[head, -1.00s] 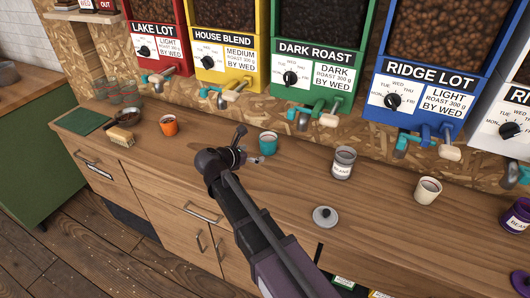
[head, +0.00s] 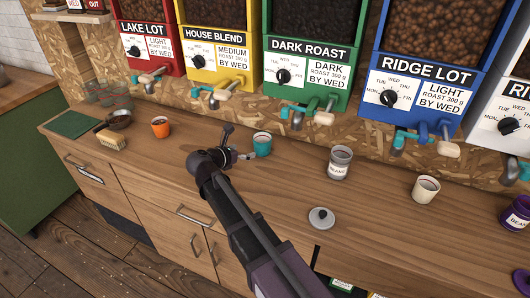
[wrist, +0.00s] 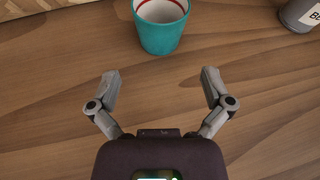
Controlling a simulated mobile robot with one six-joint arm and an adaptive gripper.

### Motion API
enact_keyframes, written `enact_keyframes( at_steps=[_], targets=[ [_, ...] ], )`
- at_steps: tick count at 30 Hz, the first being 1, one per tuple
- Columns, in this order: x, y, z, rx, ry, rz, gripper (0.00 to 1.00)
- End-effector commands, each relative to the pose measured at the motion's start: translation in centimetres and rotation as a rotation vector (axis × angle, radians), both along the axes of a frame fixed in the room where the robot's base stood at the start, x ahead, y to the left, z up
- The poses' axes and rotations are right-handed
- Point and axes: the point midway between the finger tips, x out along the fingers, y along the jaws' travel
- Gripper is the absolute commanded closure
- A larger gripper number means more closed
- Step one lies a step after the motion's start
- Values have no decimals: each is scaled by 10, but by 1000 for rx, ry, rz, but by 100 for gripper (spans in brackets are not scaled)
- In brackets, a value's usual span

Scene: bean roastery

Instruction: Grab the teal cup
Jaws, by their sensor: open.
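The teal cup (head: 262,144) stands upright on the wooden counter, below the green dark roast dispenser. In the wrist view the teal cup (wrist: 162,34) is at the top middle, with a white inside and a red ring; its far rim is cut off by the frame edge. My gripper (wrist: 160,77) is open and empty, its two fingers spread low over the counter. The cup is just beyond the fingertips and roughly centred between them, not touching them. In the head view my gripper (head: 240,155) is just left of the cup.
A grey labelled canister (head: 339,165) stands right of the cup, with a lid (head: 321,218) lying in front. A cream cup (head: 425,190) is farther right. An orange cup (head: 160,128) and a brush (head: 111,139) are at left. Dispenser spouts (head: 300,117) hang behind the cup.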

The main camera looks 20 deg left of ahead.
Motion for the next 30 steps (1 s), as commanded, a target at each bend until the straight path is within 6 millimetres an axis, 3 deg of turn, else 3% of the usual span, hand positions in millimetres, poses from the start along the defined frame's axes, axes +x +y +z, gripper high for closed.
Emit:
enact_keyframes(
  at_steps=[10, 30],
  targets=[
    [42, -14, -20, 0, 1, -1, 0],
    [56, -19, -26, 1, 1, -1, 0]
  ],
)
